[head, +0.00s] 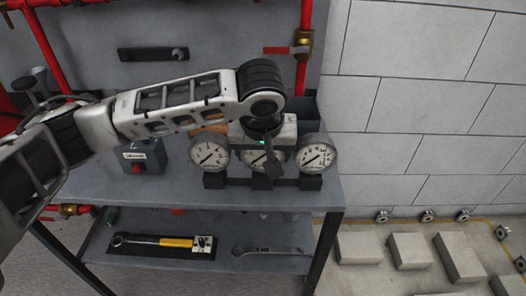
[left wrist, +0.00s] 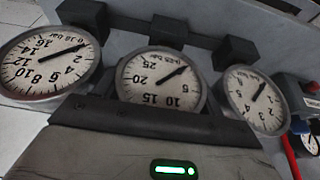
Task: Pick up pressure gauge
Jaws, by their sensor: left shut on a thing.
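Three round pressure gauges with white dials and dark rims stand in a row on black holders on the workbench: a left gauge (head: 209,153), a middle gauge (head: 253,161) and a right gauge (head: 316,155). My left gripper (head: 269,168) reaches down from above, its dark finger across the middle gauge, and is shut on that gauge. The gripper hides part of its dial. In the left wrist view the middle gauge (left wrist: 160,78) is directly in front of the gripper body, its dial upside down, with the other gauges on either side. My right gripper is not in view.
The grey workbench (head: 130,190) has a control box with a red button (head: 142,158) left of the gauges. The lower shelf holds a yellow-handled torque wrench (head: 160,242) and another wrench (head: 265,251). Red pipes (head: 304,55) run behind. Concrete blocks (head: 410,251) lie at right.

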